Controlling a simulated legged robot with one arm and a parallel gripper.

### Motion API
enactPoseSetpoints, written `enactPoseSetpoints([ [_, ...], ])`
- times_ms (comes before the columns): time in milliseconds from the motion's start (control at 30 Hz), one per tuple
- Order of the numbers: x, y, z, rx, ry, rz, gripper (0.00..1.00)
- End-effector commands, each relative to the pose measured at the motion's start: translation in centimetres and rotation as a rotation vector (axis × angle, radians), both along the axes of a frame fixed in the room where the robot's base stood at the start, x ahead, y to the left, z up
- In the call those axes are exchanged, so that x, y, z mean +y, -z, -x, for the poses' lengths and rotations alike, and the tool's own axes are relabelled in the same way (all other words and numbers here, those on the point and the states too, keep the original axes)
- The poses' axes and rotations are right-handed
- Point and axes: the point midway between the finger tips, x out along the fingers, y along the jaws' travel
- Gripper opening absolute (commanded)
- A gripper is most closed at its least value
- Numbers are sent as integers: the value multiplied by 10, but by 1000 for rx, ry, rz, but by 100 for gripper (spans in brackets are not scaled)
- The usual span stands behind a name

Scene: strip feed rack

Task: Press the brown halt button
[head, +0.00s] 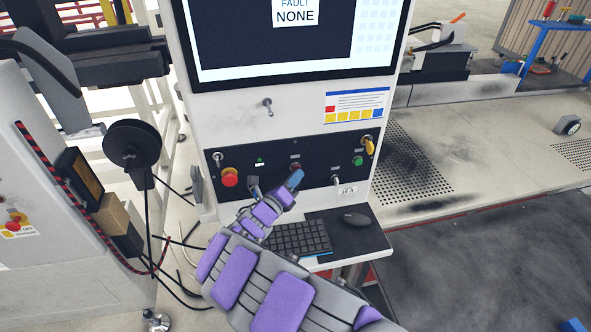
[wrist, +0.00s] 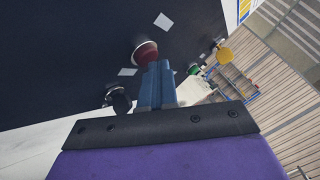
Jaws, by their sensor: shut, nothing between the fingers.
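The halt button is a dark red-brown round button (wrist: 145,51) with a pale collar on the black panel, seen in the wrist view just beyond my fingertips. In the head view the brown button (head: 295,166) sits near the middle of the control panel (head: 315,152), partly behind my fingers. My gripper (head: 296,177) has blue fingers and is shut and empty, close in front of the panel. The closed fingers also show in the wrist view (wrist: 158,68), with their tips at the button's lower edge. I cannot tell whether they touch it.
A red mushroom button (head: 230,178) lies left on the panel. A green button (head: 357,160) and yellow knob (head: 369,146) lie right. A black knob (wrist: 118,98) is close left of my fingers. A keyboard (head: 297,239) and mouse (head: 356,219) sit on the shelf below.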

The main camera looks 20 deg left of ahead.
Motion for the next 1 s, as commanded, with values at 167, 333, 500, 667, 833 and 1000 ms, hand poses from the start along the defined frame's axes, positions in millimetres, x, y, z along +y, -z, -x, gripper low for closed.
enactPoseSetpoints([
  [167,-4,-2,8,-1,-1,0,0],
  [333,-7,-2,12,-1,-1,-1,0],
  [500,-8,-1,12,0,0,-1,0],
  [667,-9,-1,15,0,-1,0,0],
  [833,-18,-2,26,1,0,3,0],
  [1000,-25,-2,39,1,-3,2,0],
])
